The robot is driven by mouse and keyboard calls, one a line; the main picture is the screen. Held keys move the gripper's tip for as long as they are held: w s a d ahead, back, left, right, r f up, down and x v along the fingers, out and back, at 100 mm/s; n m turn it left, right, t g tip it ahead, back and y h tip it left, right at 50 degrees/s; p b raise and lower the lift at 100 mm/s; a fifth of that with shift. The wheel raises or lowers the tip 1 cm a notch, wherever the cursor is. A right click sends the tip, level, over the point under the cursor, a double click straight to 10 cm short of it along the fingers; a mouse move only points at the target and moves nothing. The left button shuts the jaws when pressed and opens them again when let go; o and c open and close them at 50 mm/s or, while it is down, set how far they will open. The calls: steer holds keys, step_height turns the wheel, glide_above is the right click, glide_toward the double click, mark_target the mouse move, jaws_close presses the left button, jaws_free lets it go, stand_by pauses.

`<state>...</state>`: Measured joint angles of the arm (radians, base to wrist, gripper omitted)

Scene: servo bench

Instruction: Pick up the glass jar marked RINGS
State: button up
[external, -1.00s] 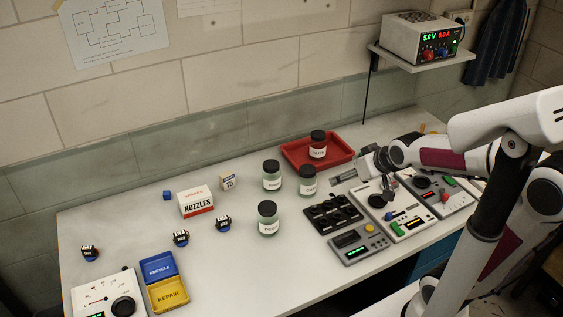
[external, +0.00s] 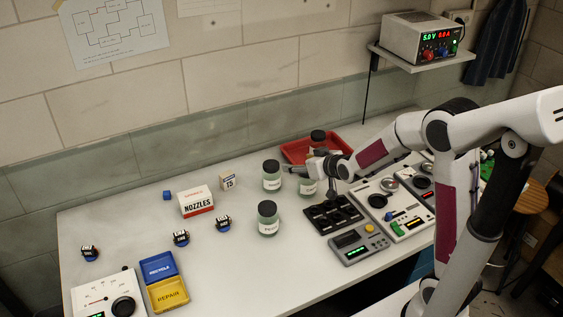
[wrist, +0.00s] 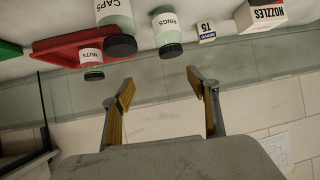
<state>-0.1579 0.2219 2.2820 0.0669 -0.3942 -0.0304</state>
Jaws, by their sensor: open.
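The glass jar marked RINGS (wrist: 166,28) shows in the wrist view near the top middle, upside down with a dark lid. In the external view my gripper (external: 297,169) points left, just right of the RINGS jar and over the CAPS jar, partly hiding that one. Contact cannot be told.
The CAPS jar (wrist: 116,20) stands close beside the RINGS jar. The NUTS jar (wrist: 92,58) stands in the red tray (external: 343,149). Another jar (external: 268,219) stands in front.

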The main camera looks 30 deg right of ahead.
mark_target(275, 168)
steer(key=w+a+f+t, duration=0.1)
steer(key=w+a+f, duration=0.1)
steer(key=w+f, duration=0.3)
steer(key=shift+a+t, duration=0.3)
steer(key=shift+a, duration=0.1)
steer(key=shift+w+f, duration=0.15)
steer(key=shift+w, duration=0.05)
steer(key=shift+x, duration=1.2)
steer(key=shift+a, duration=0.1)
steer(key=shift+w+a+f, duration=0.25)
steer(key=shift+w+f, duration=0.1)
steer(key=shift+w, duration=0.3)
steer(key=shift+w+a+f, duration=0.25)
steer(key=shift+w+f, duration=0.15)
steer(key=shift+w, duration=0.25)
steer(key=shift+x, duration=1.05)
